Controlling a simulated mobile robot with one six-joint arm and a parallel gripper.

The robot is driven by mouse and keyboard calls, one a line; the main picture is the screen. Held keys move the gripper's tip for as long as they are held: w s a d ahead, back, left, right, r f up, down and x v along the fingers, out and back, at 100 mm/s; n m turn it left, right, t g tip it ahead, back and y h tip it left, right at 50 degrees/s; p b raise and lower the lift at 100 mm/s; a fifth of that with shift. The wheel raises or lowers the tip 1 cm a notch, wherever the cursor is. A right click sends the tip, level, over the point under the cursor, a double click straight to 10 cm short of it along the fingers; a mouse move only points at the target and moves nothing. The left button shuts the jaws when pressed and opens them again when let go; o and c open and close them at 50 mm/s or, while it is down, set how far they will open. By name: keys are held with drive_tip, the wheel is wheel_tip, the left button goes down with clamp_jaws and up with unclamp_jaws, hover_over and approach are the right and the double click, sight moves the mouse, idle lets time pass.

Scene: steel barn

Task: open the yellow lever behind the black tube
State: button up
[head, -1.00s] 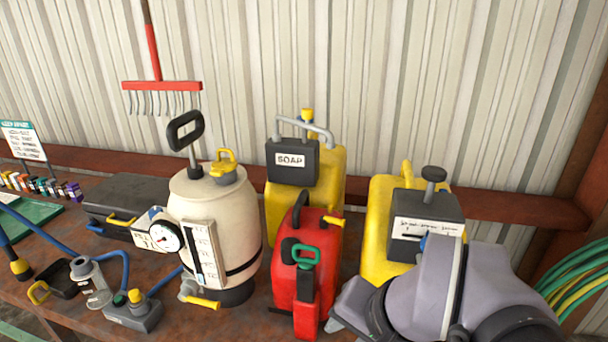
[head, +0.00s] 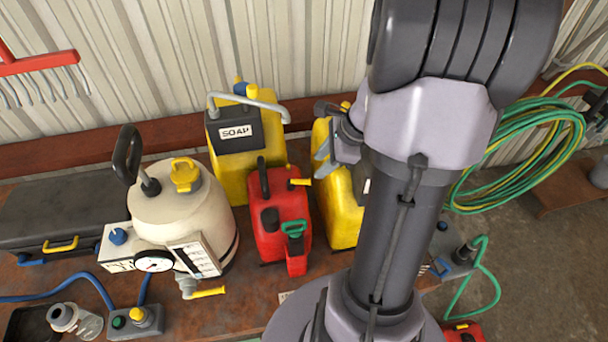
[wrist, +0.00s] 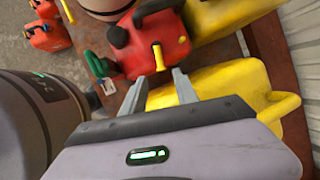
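A short yellow lever (head: 300,182) sticks out from the top of the red can (head: 268,225), beside the upright black tube (head: 264,178). In the wrist view the yellow lever (wrist: 158,57) points toward me from the red can (wrist: 143,40), and the black tube (wrist: 157,10) lies above it. My gripper (wrist: 158,77) is open and empty. Its two fingers are apart, with the lever's near end in line with the gap between their tips. In the head view the gripper (head: 324,158) is just right of the lever, partly hidden by my arm.
A yellow SOAP container (head: 238,182) is behind the red can. A cream sprayer tank (head: 165,220) with a gauge is to the left. Green and yellow hoses (head: 530,150) hang at right.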

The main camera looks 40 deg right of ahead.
sight(305, 180)
drive_tip(key=b+x, duration=0.1)
drive_tip(key=x, duration=0.8)
drive_tip(key=shift+r+b, duration=0.1)
drive_tip(key=shift+b, duration=0.2)
clamp_jaws()
